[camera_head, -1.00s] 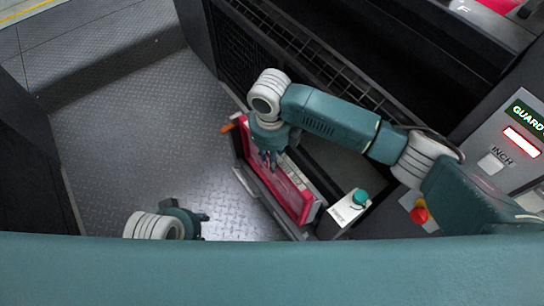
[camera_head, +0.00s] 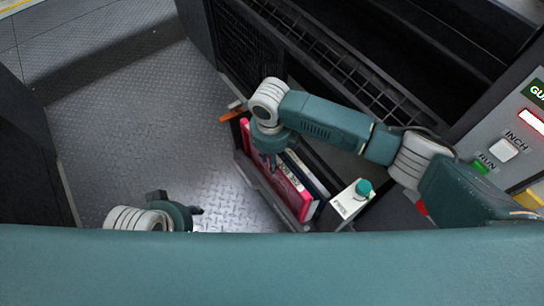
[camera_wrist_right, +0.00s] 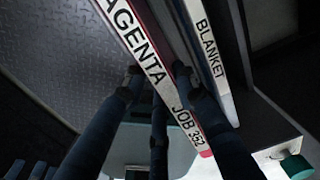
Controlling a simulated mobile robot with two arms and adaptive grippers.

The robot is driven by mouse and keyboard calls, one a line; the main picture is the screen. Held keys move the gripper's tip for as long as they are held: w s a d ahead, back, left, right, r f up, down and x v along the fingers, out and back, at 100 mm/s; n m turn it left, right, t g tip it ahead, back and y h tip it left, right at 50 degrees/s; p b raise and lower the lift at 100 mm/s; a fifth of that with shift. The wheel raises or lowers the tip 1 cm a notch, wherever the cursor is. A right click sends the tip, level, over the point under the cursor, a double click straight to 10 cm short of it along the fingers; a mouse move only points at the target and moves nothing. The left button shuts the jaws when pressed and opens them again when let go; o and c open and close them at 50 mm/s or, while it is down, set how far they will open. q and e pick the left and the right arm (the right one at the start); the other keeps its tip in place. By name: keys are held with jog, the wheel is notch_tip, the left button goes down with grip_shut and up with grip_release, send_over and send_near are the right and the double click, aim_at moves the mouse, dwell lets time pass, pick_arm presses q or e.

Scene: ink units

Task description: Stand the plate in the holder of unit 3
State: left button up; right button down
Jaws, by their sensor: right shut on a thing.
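The magenta plate (camera_head: 289,196) stands on edge, slightly tilted, in the floor-level holder (camera_head: 252,178) at the press. Its label strip (camera_wrist_right: 150,65) reads "AGENTA JOB 352" in the right wrist view. My right gripper (camera_head: 271,163) is shut on the plate's top edge, and its fingers (camera_wrist_right: 157,85) lie on both sides of the strip. My left gripper (camera_head: 178,208) is open and empty over the floor at the lower left. The plate's lower edge is hidden, so I cannot tell how it seats.
A dark, white-edged piece marked "BLANKET" (camera_wrist_right: 211,60) stands beside the plate. A white box with a teal knob (camera_head: 352,199) is close to its right end. An orange piece (camera_head: 232,115) lies near the far end. The control panel (camera_head: 500,150) is at right; the tread-plate floor (camera_head: 130,130) is clear.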

jog(key=shift+f, duration=0.35)
dwell(0.7)
jog(key=c, duration=1.3)
grip_release()
notch_tip(320, 180, up, 12)
jog(key=shift+s+a, duration=0.1)
